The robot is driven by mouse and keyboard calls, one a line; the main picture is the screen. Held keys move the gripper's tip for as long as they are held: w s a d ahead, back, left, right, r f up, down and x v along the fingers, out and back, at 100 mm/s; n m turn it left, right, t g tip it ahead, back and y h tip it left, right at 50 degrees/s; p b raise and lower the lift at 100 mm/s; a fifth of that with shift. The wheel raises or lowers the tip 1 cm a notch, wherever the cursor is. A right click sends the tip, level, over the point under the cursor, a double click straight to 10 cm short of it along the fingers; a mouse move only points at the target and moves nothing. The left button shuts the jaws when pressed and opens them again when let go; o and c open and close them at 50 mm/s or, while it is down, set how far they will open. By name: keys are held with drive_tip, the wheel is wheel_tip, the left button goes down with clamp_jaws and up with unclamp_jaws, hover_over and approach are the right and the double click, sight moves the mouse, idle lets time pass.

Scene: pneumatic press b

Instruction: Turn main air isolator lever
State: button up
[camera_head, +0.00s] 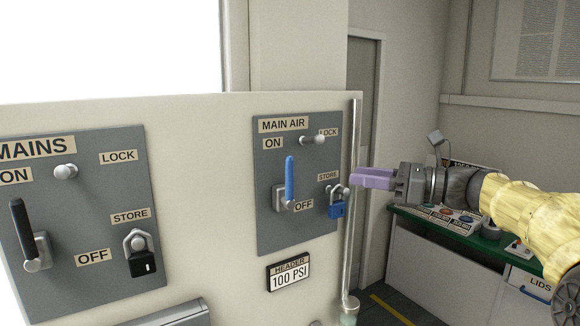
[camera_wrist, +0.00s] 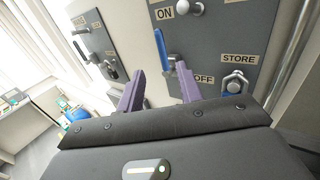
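The main air isolator lever (camera_head: 289,180) has a blue handle and stands upright, pointing toward the ON label on the grey MAIN AIR panel (camera_head: 263,224). In the wrist view the blue lever (camera_wrist: 160,48) is ahead of my gripper, slightly above and between the fingertips. My gripper (camera_head: 354,179), with purple fingers, is right of the panel's lever in the head view and apart from it. In the wrist view the two fingers of my gripper (camera_wrist: 161,78) are spread with nothing between them. A blue padlock (camera_head: 337,210) hangs on the STORE peg, right of the lever.
The MAINS panel (camera_head: 80,190) with a black lever (camera_head: 22,228) and black padlock (camera_head: 142,263) is at left. A vertical pipe (camera_head: 353,230) runs beside the MAIN AIR panel's right edge. A green-topped control desk (camera_head: 440,232) stands behind my arm.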

drive_tip(key=p, duration=0.5)
hover_over(290, 198)
drive_tip(key=shift+w+d+r, duration=0.1)
drive_tip(key=shift+w+d, duration=0.25)
drive_tip(key=shift+w+a, duration=0.15)
drive_tip(key=shift+a, duration=0.3)
drive_tip(key=shift+c, duration=0.3)
clamp_jaws()
